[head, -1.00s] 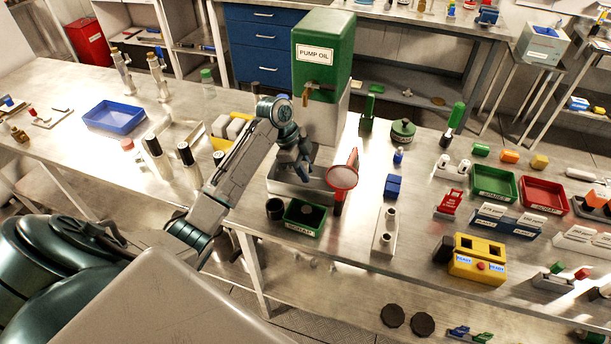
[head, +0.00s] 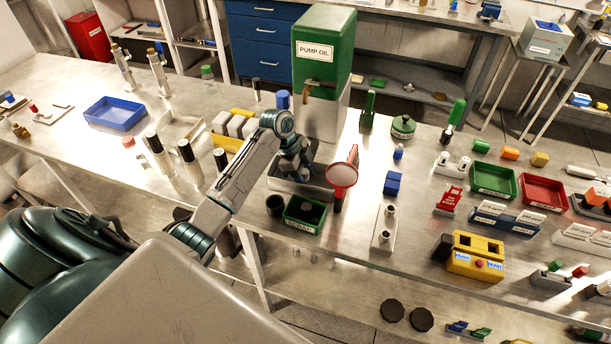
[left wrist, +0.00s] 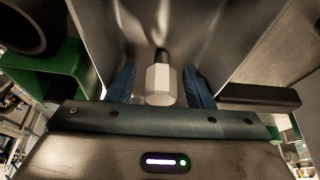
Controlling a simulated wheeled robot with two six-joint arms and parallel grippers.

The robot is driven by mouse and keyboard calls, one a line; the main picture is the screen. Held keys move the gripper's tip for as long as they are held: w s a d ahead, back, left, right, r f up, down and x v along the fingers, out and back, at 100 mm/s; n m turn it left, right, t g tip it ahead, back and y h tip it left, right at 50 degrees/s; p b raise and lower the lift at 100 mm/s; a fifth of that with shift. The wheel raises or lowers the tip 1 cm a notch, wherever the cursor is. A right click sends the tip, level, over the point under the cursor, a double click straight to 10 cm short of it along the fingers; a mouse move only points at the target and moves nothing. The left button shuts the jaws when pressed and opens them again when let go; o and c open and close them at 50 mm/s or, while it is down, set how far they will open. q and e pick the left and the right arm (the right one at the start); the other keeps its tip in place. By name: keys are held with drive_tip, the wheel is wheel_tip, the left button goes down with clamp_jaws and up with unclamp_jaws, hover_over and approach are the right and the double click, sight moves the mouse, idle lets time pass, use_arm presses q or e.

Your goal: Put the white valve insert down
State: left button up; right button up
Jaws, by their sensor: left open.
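The white valve insert (left wrist: 160,86) shows in the left wrist view as a pale faceted piece with a dark end. It is between the two blue fingers of my left gripper (left wrist: 160,90), with narrow gaps on both sides. In the head view my left gripper (head: 301,178) points down into the grey metal tray (head: 322,191) in front of the green pump oil tank (head: 324,50). The insert is hidden there by my gripper and the tray. I cannot tell whether it touches the tray floor. My right gripper is not in view.
White blocks (head: 234,126) are to the left. Some bare bench shows right of the funnel.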

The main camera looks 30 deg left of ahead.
use_arm(q)
drive_tip(key=shift+r, duration=0.2)
drive_tip(key=b+v, duration=0.3)
drive_tip(key=v, duration=0.9)
drive_tip(key=shift+b, duration=0.35)
